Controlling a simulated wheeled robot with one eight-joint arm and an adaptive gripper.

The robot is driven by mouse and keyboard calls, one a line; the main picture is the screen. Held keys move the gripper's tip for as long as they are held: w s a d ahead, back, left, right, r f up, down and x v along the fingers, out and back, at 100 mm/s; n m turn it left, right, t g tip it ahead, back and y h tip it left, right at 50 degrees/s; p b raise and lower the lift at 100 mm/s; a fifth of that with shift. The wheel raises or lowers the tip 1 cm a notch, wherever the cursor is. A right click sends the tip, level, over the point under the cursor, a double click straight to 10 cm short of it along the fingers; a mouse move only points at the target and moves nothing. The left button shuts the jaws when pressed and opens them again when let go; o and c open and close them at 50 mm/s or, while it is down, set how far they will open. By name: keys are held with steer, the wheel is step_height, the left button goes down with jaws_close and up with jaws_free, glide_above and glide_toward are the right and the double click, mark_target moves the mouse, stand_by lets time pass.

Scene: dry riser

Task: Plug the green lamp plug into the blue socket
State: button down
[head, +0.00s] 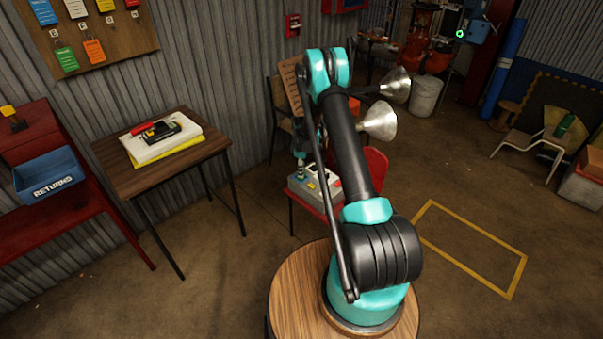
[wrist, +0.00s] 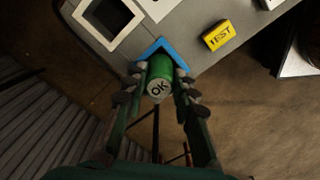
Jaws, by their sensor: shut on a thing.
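My gripper (wrist: 157,88) is shut on the green plug (wrist: 161,68), whose near end carries an "OK" label. The plug is at the blue socket frame (wrist: 151,50) on the edge of the grey box (wrist: 196,30).
A white-framed opening (wrist: 107,18) and a yellow "TEST" block (wrist: 218,35) are on the box near the plug. A red chair (head: 374,172) holds the box. Silver lamp shades (head: 379,121) stand behind my arm. A wooden table (head: 115,172) is at left.

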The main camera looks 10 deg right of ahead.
steer(key=shift+f, duration=0.7)
steer(key=c, duration=1.2)
jaws_free()
steer(key=shift+f, duration=0.1)
